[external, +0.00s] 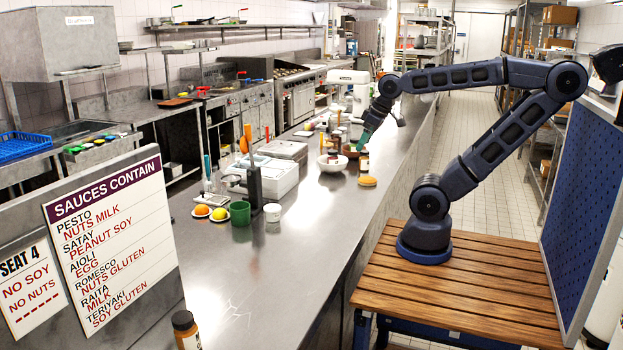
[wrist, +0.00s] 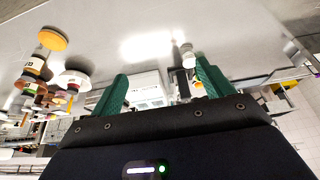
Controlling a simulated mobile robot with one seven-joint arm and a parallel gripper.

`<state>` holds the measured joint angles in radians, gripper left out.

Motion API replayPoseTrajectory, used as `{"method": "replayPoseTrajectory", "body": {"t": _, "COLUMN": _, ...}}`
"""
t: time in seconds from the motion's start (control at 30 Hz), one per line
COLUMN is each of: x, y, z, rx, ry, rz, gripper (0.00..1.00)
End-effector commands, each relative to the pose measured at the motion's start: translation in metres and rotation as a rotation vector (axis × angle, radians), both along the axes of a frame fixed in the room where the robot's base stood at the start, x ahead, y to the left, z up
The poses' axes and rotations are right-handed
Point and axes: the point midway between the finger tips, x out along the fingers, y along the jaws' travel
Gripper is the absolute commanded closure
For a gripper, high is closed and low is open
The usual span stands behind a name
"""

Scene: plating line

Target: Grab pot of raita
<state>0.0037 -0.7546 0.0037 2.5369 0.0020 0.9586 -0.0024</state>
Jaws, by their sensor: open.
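My gripper (external: 363,138) is over the far part of the steel counter (external: 300,235), with green fingers apart and nothing seen between them. In the wrist view the open gripper (wrist: 161,68) has a small white pot (wrist: 188,58) beside its right fingertip; I cannot tell whether they touch. A labelled jar (external: 363,161) stands just below the gripper in the external view. No label reading raita is legible on any pot, so I cannot tell which one is the raita.
A white bowl (external: 332,168) and several small jars crowd the counter near the gripper. Nearer are a green mug (external: 240,214), a white cup (external: 272,213) and plated fruit-like items. A brown-lidded jar (external: 185,330) stands by the sauce sign (external: 110,235). The front counter is mostly clear.

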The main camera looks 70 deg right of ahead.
Motion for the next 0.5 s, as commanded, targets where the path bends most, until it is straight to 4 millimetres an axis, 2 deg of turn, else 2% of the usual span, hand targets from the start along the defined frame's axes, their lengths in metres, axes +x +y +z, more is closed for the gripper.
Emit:
{"method": "replayPoseTrajectory", "body": {"t": 0.3, "x": 0.003, "y": 0.001, "z": 0.0, "rx": 0.006, "ry": 0.005, "rz": -0.013, "gripper": 0.21}}
{"method": "replayPoseTrajectory", "body": {"t": 0.37, "x": 0.009, "y": 0.001, "z": 0.001, "rx": 0.016, "ry": 0.012, "rz": -0.033, "gripper": 0.21}}
{"method": "replayPoseTrajectory", "body": {"t": 0.5, "x": 0.032, "y": 0.005, "z": 0.001, "rx": 0.057, "ry": 0.043, "rz": -0.128, "gripper": 0.21}}
